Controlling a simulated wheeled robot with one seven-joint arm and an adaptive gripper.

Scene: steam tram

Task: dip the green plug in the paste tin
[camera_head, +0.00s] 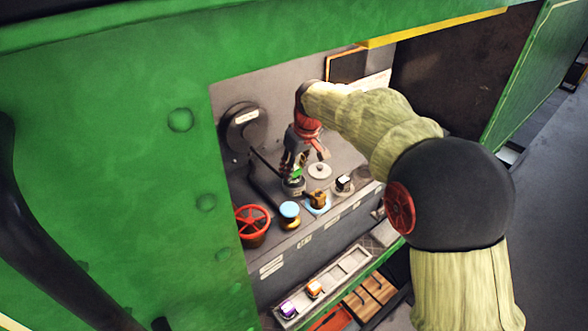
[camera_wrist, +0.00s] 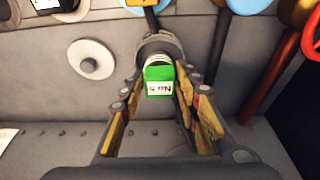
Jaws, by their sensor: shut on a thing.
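My gripper (camera_wrist: 160,97) is shut on the green plug (camera_wrist: 158,82), which has a white label with upside-down lettering. In the head view, the green plug (camera_head: 297,173) shows small between the fingers of my gripper (camera_head: 296,170), over the ledge. A round grey fitting or tin (camera_wrist: 160,46) lies directly beyond the plug, and the plug's pale ribbed end meets it in the picture. I cannot tell whether the plug is inside it or just above it. No label marks it as the paste tin. A grey disc with a knob (camera_head: 319,171) lies to the right.
A brass fitting with a blue collar (camera_head: 318,199), a blue-topped brass fitting (camera_head: 290,210) and a red handwheel (camera_head: 252,220) stand along the ledge's front. A black-and-white plug (camera_head: 343,184) is at right. A tray (camera_head: 345,272) below holds purple (camera_head: 288,309) and orange (camera_head: 314,289) plugs.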

